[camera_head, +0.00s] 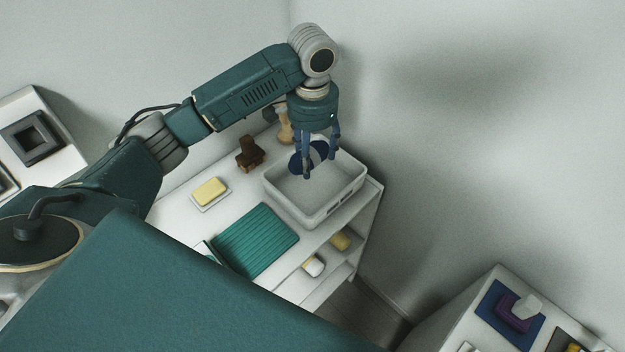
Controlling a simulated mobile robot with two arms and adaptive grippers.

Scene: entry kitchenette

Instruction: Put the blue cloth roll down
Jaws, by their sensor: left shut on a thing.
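The blue cloth roll (318,152) is dark blue with a pale band. My left gripper (307,174) points down and is shut on the roll, with its fingers partly covering it. The roll shows over the inside of a white bin (287,211) at the back right corner of the white shelf unit. I cannot tell whether the roll touches the bin. My right gripper is not in view.
On the shelf top (182,228) are a teal ribbed mat (254,241), a yellow block (209,190) on a pale dish and a dark brown object (250,153). A tan object (285,127) stands behind the bin. Smaller items lie on the lower shelf. A white surface at right holds a purple item (512,312).

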